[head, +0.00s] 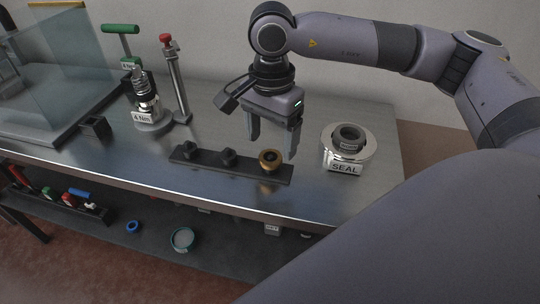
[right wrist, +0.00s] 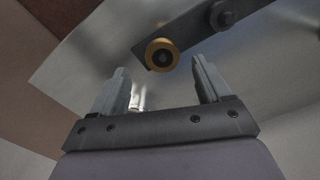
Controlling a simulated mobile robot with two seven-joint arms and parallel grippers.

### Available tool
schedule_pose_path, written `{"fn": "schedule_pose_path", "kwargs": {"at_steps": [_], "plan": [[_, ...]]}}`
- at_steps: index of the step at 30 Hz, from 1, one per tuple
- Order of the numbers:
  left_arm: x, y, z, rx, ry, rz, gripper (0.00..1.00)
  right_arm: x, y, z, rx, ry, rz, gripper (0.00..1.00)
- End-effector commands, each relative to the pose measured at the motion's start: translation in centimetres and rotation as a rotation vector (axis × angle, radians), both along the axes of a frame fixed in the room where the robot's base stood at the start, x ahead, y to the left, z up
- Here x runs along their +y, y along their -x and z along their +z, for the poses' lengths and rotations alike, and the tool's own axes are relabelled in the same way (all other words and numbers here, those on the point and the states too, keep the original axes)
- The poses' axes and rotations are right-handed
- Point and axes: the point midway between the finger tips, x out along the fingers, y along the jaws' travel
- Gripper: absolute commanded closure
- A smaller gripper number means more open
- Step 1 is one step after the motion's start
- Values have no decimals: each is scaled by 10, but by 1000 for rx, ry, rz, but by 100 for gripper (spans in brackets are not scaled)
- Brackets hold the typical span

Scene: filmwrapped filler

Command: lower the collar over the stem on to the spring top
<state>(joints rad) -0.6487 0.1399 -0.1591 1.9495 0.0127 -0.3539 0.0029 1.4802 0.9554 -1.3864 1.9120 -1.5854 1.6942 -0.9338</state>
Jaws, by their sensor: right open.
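The collar appears to be a brass-coloured ring (head: 263,160) on the right end of a dark rack (head: 201,163). In the right wrist view the same ring (right wrist: 150,54) lies beyond the gap between the fingertips. My right gripper (head: 272,140) is open and empty above the ring, its fingers pointing down and apart from it. It also shows in the right wrist view (right wrist: 161,70). At the left, a metal stem with a coil spring (head: 143,84) stands upright on a round base labelled 4 Nm (head: 142,117). The exact spring top is too small to tell. My left gripper is not in view.
A round dish (head: 367,152) labelled SEAL holds a dark ring (head: 348,137) right of the rack. A red-topped post (head: 178,85) and a green T-handle (head: 120,29) stand near the stem. A glass panel (head: 60,50) is at far left. A lower shelf holds small parts.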

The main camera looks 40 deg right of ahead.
Motion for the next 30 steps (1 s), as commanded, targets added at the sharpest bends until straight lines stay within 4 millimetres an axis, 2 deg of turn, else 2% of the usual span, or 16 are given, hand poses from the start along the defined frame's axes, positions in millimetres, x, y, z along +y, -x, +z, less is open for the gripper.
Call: {"fn": "schedule_pose_path", "kwargs": {"at_steps": [7,15,16,21,22,30], "plan": [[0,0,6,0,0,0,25,3,-2,-34,3,-1,-1,23],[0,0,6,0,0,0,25,3,-2,-39,1,-3,-2,23],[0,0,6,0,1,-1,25,3,-2,-39,1,-3,-2,26],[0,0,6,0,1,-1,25,3,-2,-39,1,-3,-2,82],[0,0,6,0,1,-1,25,3,-2,-39,1,-3,-2,87],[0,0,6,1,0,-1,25,3,-2,-37,0,-3,-2,87]]}}
